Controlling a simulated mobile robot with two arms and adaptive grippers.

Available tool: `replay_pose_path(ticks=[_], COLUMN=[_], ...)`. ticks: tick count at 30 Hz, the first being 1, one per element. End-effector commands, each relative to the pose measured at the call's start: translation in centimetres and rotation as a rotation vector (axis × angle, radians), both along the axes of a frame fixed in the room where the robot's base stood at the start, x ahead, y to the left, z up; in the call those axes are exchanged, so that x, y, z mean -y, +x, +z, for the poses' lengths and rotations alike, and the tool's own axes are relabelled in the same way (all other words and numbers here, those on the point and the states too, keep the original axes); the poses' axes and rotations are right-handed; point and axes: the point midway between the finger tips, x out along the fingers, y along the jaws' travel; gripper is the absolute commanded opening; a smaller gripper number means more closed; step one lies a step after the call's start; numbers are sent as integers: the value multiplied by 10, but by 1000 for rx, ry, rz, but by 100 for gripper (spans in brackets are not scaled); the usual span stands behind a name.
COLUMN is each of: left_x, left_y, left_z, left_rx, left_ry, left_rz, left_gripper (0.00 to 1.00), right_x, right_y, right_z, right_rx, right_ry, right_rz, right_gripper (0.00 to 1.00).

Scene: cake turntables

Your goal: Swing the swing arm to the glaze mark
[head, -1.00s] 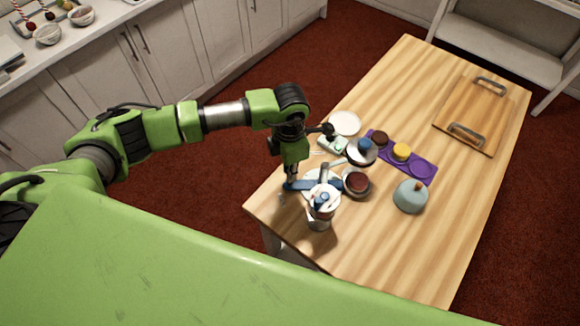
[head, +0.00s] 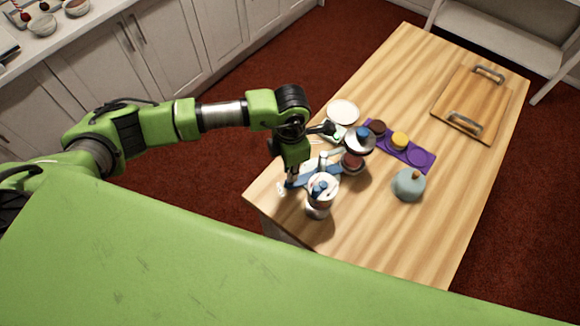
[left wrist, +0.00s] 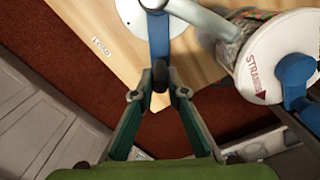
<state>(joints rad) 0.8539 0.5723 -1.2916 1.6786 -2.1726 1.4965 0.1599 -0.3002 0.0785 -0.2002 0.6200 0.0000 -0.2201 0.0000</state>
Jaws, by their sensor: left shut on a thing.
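My left gripper (head: 291,183) is shut on the blue handle (left wrist: 160,35) of the swing arm, low at the table's near left corner. Its fingertips (left wrist: 159,78) close around the handle end in the left wrist view. The handle runs to a white round base. A grey tube (left wrist: 205,18) passes above. A hood with a blue knob (head: 361,133) stands above a reddish round thing (head: 352,164). A small table label (left wrist: 101,47) seems to read LOAD. I cannot make out a glaze mark. My right gripper is not in view.
A white-topped canister (left wrist: 268,75), marked STRAND, stands close right of the gripper. A purple tray (head: 421,158) with small cakes, a white plate (head: 343,111), a blue-grey dome (head: 408,186) and a board (head: 475,97) share the table.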

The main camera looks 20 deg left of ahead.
Motion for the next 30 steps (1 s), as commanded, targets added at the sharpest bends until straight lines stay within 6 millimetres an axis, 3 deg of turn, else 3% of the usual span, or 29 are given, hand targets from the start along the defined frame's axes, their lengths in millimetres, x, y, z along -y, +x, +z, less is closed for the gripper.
replay_pose_path(ticks=[1,2,3,4,16,30], left_x=[1,1,1,1,0,1], left_y=[1,1,1,1,0,0], left_z=[2,2,2,2,4,50], left_rx=[2,2,2,1,0,0], left_ry=[-4,-4,-4,-3,-1,-1], left_rz=[-1,-1,-1,-1,-1,-2], left_gripper=[0,16,26,29,29,29], right_x=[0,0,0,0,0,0], right_y=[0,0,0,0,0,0], right_z=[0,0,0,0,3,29], right_rx=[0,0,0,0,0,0], right_ry=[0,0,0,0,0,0], right_rz=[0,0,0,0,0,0], right_gripper=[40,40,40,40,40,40])
